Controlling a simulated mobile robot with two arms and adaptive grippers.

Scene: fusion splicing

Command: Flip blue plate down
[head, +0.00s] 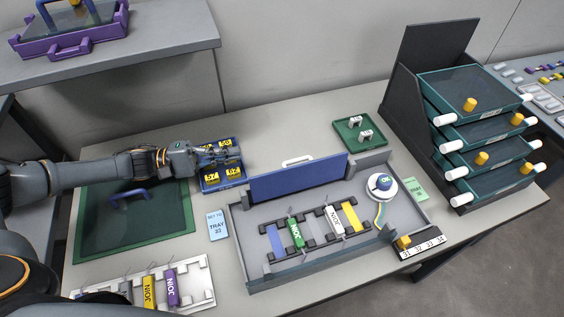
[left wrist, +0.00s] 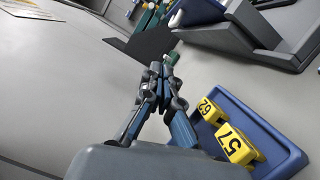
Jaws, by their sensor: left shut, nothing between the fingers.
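The blue plate (head: 300,179) stands upright along the back edge of the grey fixture tray (head: 262,282), with a white handle (head: 297,161) at its top. Part of a blue panel, likely this plate, shows at the top of the left wrist view (left wrist: 203,12). My left gripper (head: 232,152) is over the small blue bin, left of the plate and apart from it. In the left wrist view its fingers (left wrist: 170,62) are closed together and empty. My right gripper is not in view.
The blue bin (left wrist: 284,160) holds yellow numbered blocks (head: 211,175). The fixture tray holds green and white cylinders and a round OK button (head: 381,183). A green tray (head: 360,131) lies behind. A drawer rack (head: 398,97) stands right. A dark green-rimmed panel (head: 100,215) lies left.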

